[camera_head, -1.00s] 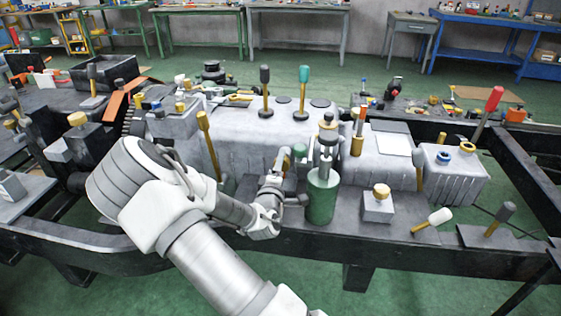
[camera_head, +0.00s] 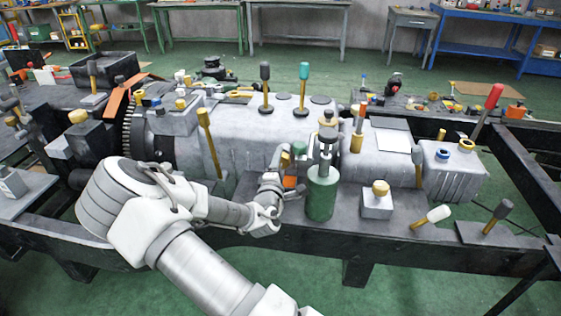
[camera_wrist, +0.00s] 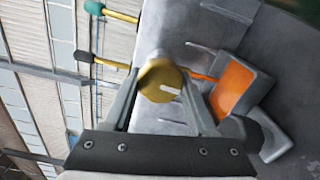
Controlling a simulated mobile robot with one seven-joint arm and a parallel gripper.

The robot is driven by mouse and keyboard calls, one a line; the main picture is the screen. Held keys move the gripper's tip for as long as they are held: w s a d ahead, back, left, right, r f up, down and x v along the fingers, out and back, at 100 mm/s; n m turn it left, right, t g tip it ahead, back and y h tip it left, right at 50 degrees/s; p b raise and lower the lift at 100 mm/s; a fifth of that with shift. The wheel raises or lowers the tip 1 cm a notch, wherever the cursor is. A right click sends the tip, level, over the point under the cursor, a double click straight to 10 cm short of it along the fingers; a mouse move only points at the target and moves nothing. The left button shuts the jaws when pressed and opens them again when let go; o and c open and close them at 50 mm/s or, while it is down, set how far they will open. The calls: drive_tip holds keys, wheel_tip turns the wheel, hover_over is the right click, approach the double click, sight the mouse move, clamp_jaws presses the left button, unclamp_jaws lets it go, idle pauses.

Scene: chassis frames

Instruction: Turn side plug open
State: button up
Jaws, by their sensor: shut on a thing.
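The side plug (camera_wrist: 161,81) shows in the wrist view as a round yellow knob with a pale line across its face. It is on the grey housing (camera_wrist: 225,30). My gripper (camera_wrist: 161,88) has one finger on each side of the plug and is shut on it. In the head view my gripper (camera_head: 284,160) is at the front side of the grey housing, left of the green cylinder.
An orange part (camera_wrist: 233,86) sits right of the plug in the wrist view, close to a finger. The green cylinder (camera_head: 321,195) stands just right of my gripper. A grey block with a yellow knob (camera_head: 377,202) is farther right. Upright levers (camera_head: 303,90) rise from the housing top.

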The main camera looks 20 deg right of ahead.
drive_tip(key=o, duration=1.4)
drive_tip(key=shift+c, duration=0.2)
drive_tip(key=p+v, duration=0.2)
drive_tip(key=v, duration=1.5)
drive_tip(key=shift+a, duration=0.2)
drive_tip(key=shift+s, duration=0.15)
